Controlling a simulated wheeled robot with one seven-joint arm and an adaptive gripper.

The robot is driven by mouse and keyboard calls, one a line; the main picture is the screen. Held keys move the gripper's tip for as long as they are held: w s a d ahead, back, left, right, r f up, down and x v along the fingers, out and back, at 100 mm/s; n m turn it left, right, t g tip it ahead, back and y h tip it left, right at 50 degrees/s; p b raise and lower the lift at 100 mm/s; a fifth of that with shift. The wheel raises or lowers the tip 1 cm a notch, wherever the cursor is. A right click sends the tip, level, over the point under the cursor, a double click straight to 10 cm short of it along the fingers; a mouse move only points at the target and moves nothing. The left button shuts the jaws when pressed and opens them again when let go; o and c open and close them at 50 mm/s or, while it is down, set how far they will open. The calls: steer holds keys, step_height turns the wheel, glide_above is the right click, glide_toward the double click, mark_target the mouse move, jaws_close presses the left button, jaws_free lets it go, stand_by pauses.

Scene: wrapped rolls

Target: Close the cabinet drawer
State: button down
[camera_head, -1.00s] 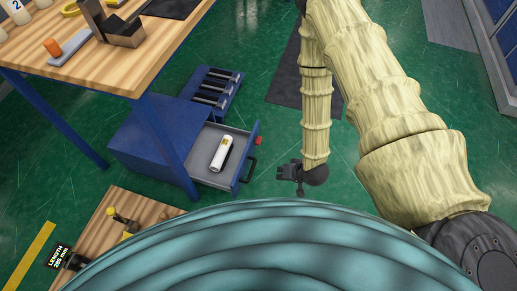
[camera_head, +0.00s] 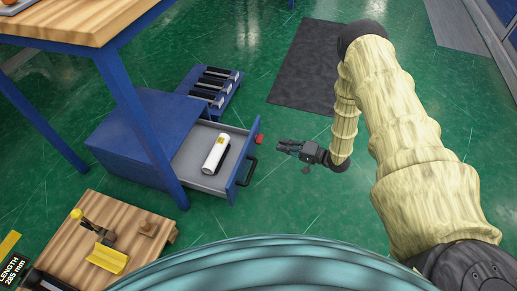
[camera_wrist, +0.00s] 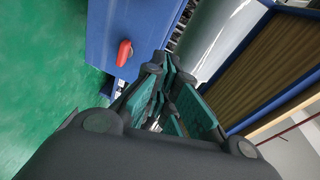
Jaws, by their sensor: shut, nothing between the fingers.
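The blue cabinet (camera_head: 130,140) stands on the green floor under the wooden table. Its drawer (camera_head: 208,185) is pulled out to the right, with a grey inside and a blue front (camera_head: 243,168). A white roll (camera_head: 216,153) with a yellowish label lies in the drawer. The front has a black handle (camera_head: 248,172) and a red part (camera_head: 259,138) near its far end; the red part also shows in the wrist view (camera_wrist: 124,53). My gripper (camera_head: 280,146) is shut and empty, just right of the drawer front, apart from it in the head view. Its fingers (camera_wrist: 168,75) partly cover the drawer in the wrist view.
A blue rack with dark bars (camera_head: 215,87) sits on the floor behind the cabinet. A table leg (camera_head: 140,120) stands in front of the cabinet. A low wooden bench (camera_head: 150,230) with small tools is at the lower left.

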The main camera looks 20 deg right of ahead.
step_height(320, 180, down, 3)
steer(key=d+y+b, duration=0.2)
steer(key=g+y+b, duration=0.1)
steer(key=b, duration=0.7)
glide_toward(252, 138)
steer(key=x, duration=0.7)
steer(key=shift+s+a+r, duration=0.1)
steer(key=shift+s+r, duration=0.1)
steer(key=shift+r, duration=0.05)
steer(key=shift+r, duration=0.1)
